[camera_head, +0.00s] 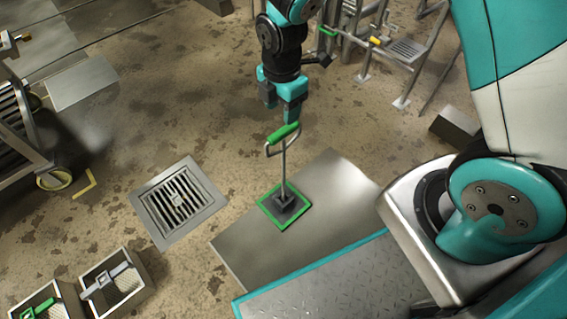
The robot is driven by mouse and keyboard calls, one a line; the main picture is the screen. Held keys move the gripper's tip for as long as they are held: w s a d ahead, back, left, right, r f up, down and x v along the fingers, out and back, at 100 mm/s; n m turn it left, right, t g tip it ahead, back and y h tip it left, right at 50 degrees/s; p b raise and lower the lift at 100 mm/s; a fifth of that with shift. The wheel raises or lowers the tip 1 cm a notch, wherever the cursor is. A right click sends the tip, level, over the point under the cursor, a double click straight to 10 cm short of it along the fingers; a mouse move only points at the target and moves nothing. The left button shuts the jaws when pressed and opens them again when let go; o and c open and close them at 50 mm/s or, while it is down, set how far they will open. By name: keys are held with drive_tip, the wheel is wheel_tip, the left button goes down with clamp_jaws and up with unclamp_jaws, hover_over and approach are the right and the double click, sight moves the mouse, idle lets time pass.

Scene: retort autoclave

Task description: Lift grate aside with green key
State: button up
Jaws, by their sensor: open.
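The green key (284,165) stands upright on a dark foot inside a green-edged square on a metal plate. It has a thin grey shaft and a looped top with a green grip. My gripper (280,112) is directly above the green grip, pointing down. Its teal fingers are open, with nothing held between them. From this angle I cannot tell whether a finger touches the grip. The grate (178,202) is a slatted square lying in a metal frame in the floor, left of the key. A small fitting shows at its middle.
Two open boxes (147,291) stand at the lower left; one holds a grey tool, the other a green one. A wheeled cart (22,170) is at the left edge. A metal step frame (400,60) stands at the upper right. Floor above the grate is clear.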

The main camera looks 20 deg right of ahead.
sight(283, 137)
drive_tip(key=f+b, duration=0.2)
drive_tip(key=f, duration=0.3)
drive_tip(key=f+b, duration=0.3)
drive_tip(key=f, duration=0.2)
drive_tip(key=shift+w+d+f, duration=0.1)
drive_tip(key=shift+d+f, duration=0.1)
drive_tip(key=shift+f, duration=0.05)
drive_tip(key=shift+f, duration=0.25)
drive_tip(key=shift+c, duration=0.4)
clamp_jaws()
